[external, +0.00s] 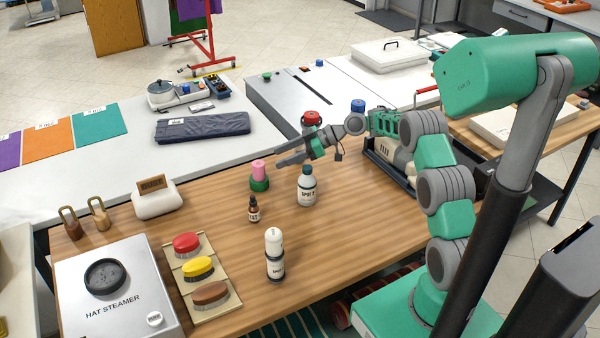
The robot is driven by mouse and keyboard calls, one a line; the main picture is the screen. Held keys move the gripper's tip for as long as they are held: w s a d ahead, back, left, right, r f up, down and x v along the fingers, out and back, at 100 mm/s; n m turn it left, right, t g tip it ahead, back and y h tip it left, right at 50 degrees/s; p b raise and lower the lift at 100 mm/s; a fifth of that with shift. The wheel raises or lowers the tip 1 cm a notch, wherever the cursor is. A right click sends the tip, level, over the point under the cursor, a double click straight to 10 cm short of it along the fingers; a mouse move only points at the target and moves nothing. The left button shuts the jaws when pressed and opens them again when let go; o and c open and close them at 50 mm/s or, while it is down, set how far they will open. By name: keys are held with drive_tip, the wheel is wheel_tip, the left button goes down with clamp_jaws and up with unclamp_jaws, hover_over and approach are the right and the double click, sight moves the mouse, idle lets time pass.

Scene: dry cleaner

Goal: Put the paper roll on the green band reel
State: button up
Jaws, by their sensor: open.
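A small pink cylinder (259,168), which looks like the paper roll, stands upright on top of a short, wider green piece (259,185), which looks like the green band reel. Both are on the wooden counter (340,245), left of a white spray-type bottle. My gripper (279,157) is open and empty, with its fingers pointing left. In the picture it is above and to the right of the pink cylinder, apart from it. The exact depth gap between them cannot be told.
A white bottle (307,190) stands just below my gripper in the picture. A small brown bottle (253,210) and another white bottle (274,258) stand nearer. Brushes (198,269) lie on a tray at left. A folded dark cloth (203,128) lies behind. The counter's right front is clear.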

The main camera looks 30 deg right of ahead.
drive_tip(key=s+r+m+h, duration=0.2)
drive_tip(key=s, duration=0.2)
drive_tip(key=s+r+m+h, duration=0.2)
drive_tip(key=s, duration=0.2)
drive_tip(key=s+d+r+m+h, duration=0.1)
drive_tip(key=s+r+m+h, duration=0.1)
drive_tip(key=s, duration=0.3)
drive_tip(key=shift+r+g+h, duration=0.3)
drive_tip(key=shift+r+h, duration=0.05)
drive_tip(key=shift+h, duration=0.25)
drive_tip(key=s+d+f+m+h, duration=0.1)
drive_tip(key=s+d+m+h, duration=0.1)
drive_tip(key=s, duration=0.9)
drive_tip(key=s+d+f+m+g+h, duration=0.1)
drive_tip(key=s+d+m+h, duration=0.2)
drive_tip(key=s, duration=0.8)
drive_tip(key=shift+d+m+p, duration=0.4)
drive_tip(key=shift+d+m, duration=0.7)
drive_tip(key=shift+d, duration=0.4)
drive_tip(key=shift+s, duration=0.1)
